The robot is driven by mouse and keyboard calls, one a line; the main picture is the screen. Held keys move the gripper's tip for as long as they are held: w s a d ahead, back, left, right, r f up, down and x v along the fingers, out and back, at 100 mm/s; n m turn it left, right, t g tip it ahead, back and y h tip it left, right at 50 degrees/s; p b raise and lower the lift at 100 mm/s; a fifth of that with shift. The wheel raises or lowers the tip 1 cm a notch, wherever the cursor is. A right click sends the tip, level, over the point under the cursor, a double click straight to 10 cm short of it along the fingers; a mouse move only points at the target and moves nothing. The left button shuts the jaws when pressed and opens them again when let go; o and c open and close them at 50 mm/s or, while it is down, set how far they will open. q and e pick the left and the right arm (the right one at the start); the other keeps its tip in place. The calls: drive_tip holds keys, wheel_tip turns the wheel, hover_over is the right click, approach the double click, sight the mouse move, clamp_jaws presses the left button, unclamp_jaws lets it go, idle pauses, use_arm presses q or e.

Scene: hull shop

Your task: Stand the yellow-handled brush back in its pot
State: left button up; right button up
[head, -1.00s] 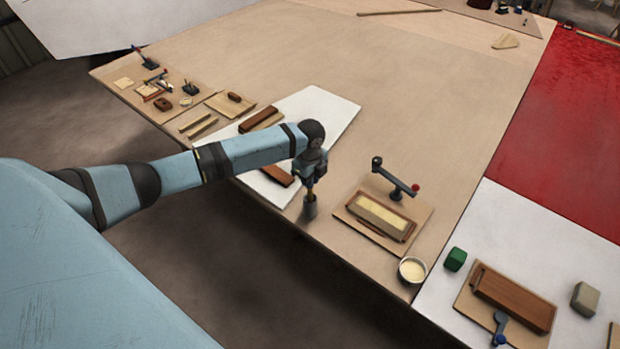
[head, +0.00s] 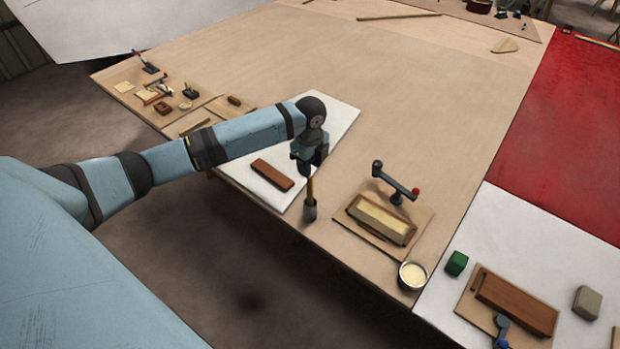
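The yellow-handled brush (head: 310,188) stands upright in a small dark grey pot (head: 310,212) near the table's front edge. Its bristle end is hidden inside the pot. My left gripper (head: 310,162) is directly above the brush, pointing down. Its fingers look spread apart, with the top of the handle just below or between them; the exact gap is too small to tell. My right gripper is out of view.
A white board (head: 338,118) with a brown block (head: 272,175) lies left of the pot. Right of it are a wooden board with a cream block (head: 382,219), a lever clamp (head: 396,182) and a white bowl (head: 412,275). The table's middle (head: 380,75) is clear.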

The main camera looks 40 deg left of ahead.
use_arm(q)
wheel_tip(320, 180, up, 4)
drive_tip(key=shift+d+r, duration=0.1)
drive_tip(key=shift+r, duration=0.05)
drive_tip(key=s+d+f+n+t+h, duration=0.5)
drive_tip(key=s+d+f, duration=0.5)
drive_tip(key=d+f, duration=0.5)
drive_tip(key=s+d+f+n+t+y, duration=0.1)
drive_tip(key=s+d+f+n+t, duration=0.1)
drive_tip(key=s+n+t, duration=0.4)
drive_tip(key=s+n, duration=0.5)
drive_tip(key=s, duration=0.6)
drive_tip(key=shift+y, duration=0.3)
